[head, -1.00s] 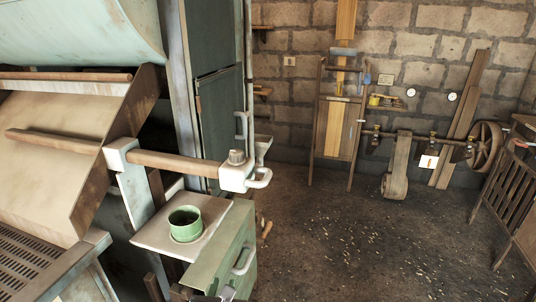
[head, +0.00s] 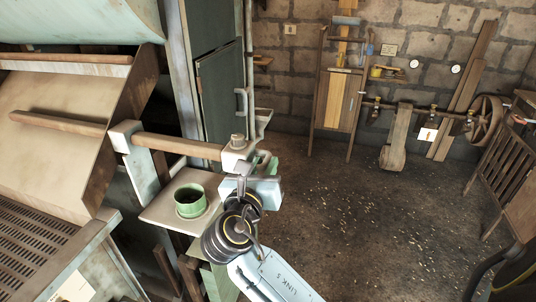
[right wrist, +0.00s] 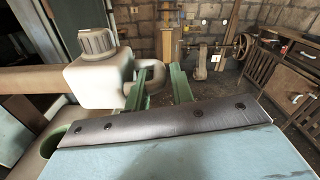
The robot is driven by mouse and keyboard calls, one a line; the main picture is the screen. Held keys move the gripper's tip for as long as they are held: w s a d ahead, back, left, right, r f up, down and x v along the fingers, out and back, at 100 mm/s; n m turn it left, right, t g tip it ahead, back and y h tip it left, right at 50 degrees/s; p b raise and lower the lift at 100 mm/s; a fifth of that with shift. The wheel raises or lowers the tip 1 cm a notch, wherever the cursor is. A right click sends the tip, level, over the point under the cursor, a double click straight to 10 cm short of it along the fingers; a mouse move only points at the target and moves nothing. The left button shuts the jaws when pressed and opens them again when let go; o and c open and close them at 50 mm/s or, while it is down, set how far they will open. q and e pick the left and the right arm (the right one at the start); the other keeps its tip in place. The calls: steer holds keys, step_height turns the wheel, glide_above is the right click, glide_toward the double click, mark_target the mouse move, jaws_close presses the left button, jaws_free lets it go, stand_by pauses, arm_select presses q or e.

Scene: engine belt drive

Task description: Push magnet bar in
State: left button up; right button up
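The magnet bar (head: 178,146) is a brown rod across the front of the machine. At its right end is a pale block (head: 236,154) with a knob on top and a looped handle; the block also shows large in the right wrist view (right wrist: 98,70). My right gripper (head: 265,162) is at the handle. In the right wrist view its two green fingers (right wrist: 163,72) are apart, one at the inside of the handle loop and one outside it. No firm closing on the handle shows. My left gripper is not in view.
A green cup (head: 189,201) stands on a pale shelf (head: 158,213) below the bar, close to my right forearm. A green cabinet door (head: 220,90) and a pipe are behind. The floor (head: 350,215) to the right is open, with scattered bits.

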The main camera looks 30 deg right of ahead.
mark_target(272, 152)
steer(key=shift+x, duration=1.6)
jaws_close()
